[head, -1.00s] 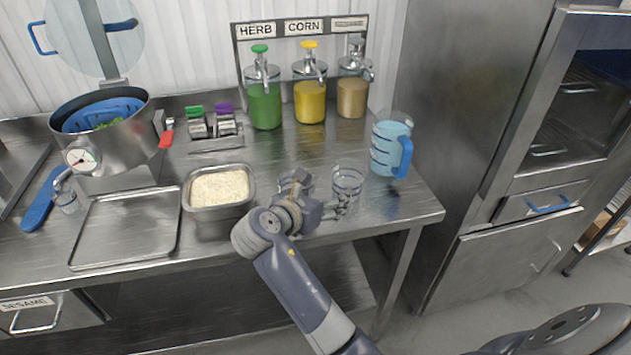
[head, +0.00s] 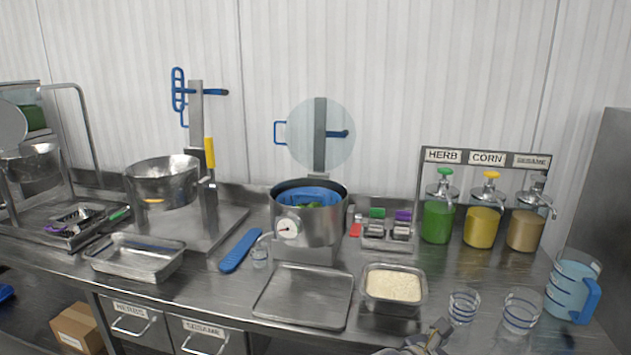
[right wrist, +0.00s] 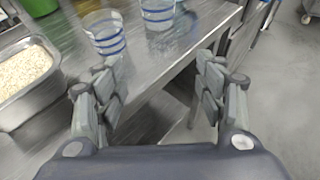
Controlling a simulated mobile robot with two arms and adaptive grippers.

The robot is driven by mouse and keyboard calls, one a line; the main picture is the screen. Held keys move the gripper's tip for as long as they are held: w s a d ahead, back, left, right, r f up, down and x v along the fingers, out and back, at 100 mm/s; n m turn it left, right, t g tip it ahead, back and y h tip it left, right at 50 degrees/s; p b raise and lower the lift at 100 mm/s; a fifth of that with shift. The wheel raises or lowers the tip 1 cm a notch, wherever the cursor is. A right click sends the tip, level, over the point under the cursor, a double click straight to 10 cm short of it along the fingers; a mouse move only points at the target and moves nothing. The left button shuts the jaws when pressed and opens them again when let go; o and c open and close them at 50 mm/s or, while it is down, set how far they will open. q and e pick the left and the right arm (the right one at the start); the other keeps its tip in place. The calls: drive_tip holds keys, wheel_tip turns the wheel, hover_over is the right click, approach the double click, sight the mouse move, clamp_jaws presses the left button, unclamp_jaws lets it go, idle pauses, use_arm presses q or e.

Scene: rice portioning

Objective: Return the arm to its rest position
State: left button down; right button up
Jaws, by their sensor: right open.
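My right gripper (head: 432,337) shows only in part at the bottom edge of the head view, in front of the rice pan. In the right wrist view its jaws (right wrist: 158,75) are open and empty, by the front edge of the counter. Two clear measuring glasses with blue rings, the left one (head: 463,307) and the right one (head: 520,313), stand on the counter apart from the fingers. They also show in the right wrist view, left glass (right wrist: 104,36) and right glass (right wrist: 158,12). My left gripper is not in view.
The steel rice pan (head: 367,302) sits beside an empty flat tray (head: 268,309). A blue-handled pitcher (head: 566,290) stands at right, with sauce dispensers (head: 481,228) behind. A pot (head: 328,237) stands mid-counter. Open floor (right wrist: 275,80) shows right of the counter edge.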

drive_tip(key=s+a+f+m+g+y, duration=0.2)
drive_tip(key=s+f+m+y, duration=0.4)
drive_tip(key=s+f+m, duration=0.7)
drive_tip(key=s+a+f+m+g+y, duration=0.1)
drive_tip(key=s+a+f+m+y, duration=0.15)
drive_tip(key=s+m, duration=0.4)
drive_tip(key=s+a+f+m+y, duration=0.2)
drive_tip(key=s+a+m+y, duration=0.1)
drive_tip(key=s, duration=0.6)
wheel_tip(320, 180, down, 27)
drive_tip(key=s+g, duration=0.2)
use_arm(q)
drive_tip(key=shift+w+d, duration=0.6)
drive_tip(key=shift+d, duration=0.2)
use_arm(e)
drive_tip(key=s+d+f+g, duration=0.1)
drive_tip(key=s+d+f, duration=0.1)
drive_tip(key=s+f, duration=1.3)
drive_tip(key=shift+s+d+n, duration=0.35)
drive_tip(key=shift+s+d, duration=0.05)
drive_tip(key=shift+s, duration=0.25)
